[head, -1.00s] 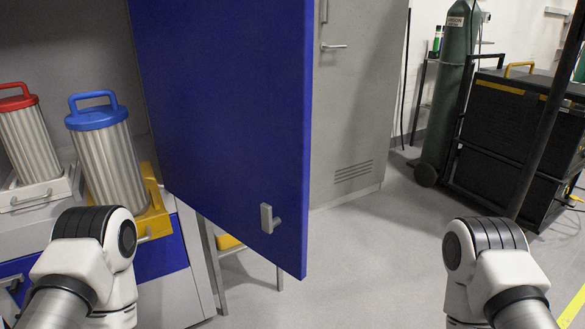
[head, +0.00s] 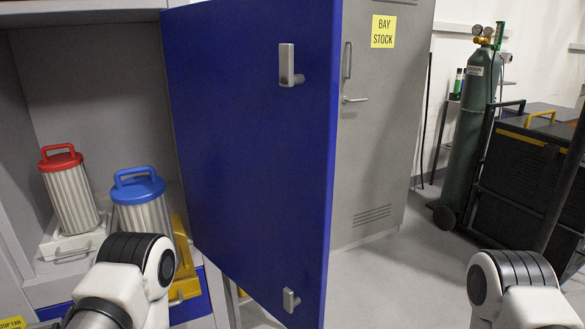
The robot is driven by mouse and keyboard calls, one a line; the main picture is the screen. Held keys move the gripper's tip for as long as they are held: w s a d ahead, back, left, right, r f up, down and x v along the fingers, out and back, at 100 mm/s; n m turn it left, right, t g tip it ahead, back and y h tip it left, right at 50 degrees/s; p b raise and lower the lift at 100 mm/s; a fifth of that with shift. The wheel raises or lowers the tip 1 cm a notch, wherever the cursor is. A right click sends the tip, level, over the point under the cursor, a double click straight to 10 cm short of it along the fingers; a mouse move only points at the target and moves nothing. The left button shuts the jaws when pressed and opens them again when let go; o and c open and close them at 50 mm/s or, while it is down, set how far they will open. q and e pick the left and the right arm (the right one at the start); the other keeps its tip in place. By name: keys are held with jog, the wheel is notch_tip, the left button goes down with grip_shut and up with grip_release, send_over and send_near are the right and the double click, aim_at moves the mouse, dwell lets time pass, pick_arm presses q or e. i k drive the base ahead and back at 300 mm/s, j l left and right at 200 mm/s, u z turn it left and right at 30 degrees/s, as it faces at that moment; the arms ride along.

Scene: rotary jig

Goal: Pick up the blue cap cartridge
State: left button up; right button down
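The blue cap cartridge (head: 140,203) stands in the open cabinet at the left, a ribbed silver cylinder with a blue lid and loop handle. It is by a yellow holder (head: 184,262), and my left arm hides its lower part. The similar red cap cartridge (head: 70,190) stands to its left on a white tray (head: 68,246). My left arm reaches up in front of the blue cap cartridge, and my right arm is at the lower right. Neither gripper's fingers show.
The blue cabinet door (head: 255,130) stands open right of the cartridges, with two handles. Behind it is a grey locker (head: 375,170) labelled BAY STOCK. A green gas cylinder (head: 470,140) and a black cart (head: 525,180) stand at the right. Some floor between is clear.

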aim_at(141, 204)
jog(key=k+u, duration=0.1)
jog(key=u, duration=0.95)
